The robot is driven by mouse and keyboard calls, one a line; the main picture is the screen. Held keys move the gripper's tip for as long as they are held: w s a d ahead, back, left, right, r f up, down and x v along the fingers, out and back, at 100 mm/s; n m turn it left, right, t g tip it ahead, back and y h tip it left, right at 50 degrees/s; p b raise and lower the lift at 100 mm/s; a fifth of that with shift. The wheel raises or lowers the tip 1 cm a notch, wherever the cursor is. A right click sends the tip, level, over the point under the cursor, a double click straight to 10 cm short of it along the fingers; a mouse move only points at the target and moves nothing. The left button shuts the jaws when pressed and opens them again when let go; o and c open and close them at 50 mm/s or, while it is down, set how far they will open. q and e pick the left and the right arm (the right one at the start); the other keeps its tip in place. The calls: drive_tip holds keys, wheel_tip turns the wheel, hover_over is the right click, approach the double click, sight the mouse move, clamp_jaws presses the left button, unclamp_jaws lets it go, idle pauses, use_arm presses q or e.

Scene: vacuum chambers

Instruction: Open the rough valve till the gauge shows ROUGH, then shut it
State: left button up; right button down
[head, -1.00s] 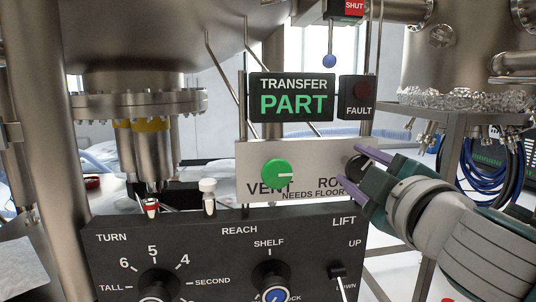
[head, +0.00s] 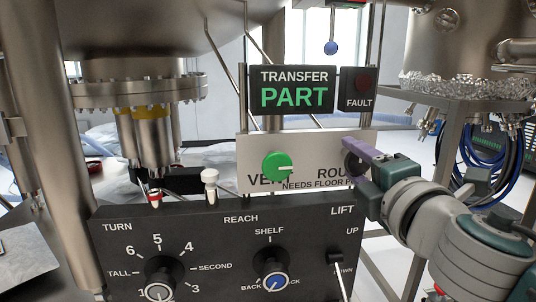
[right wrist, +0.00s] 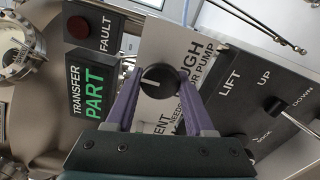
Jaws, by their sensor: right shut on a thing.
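The rough valve is a black round knob (right wrist: 158,82) with a white pointer mark, on a pale panel (head: 306,152) whose label is partly hidden in the head view. My right gripper (head: 354,161) has its purple fingers on either side of this knob and is shut on it. The fingers also show around the knob in the right wrist view (right wrist: 158,76). In the head view the fingers cover much of the knob. My left gripper is not in view.
A green VENT knob (head: 277,166) sits left on the same panel. A FAULT box (head: 358,93) with a dark red lamp stands beside the display. Below is a black control panel (head: 219,232) with knobs and a LIFT lever. A metal stand (head: 450,150) is at right.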

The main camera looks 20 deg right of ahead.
idle(0.5)
drive_tip(key=shift+c, duration=1.3)
unclamp_jaws()
drive_tip(key=v, duration=1)
drive_tip(key=shift+b, duration=0.35)
drive_tip(key=shift+d+r, duration=0.1)
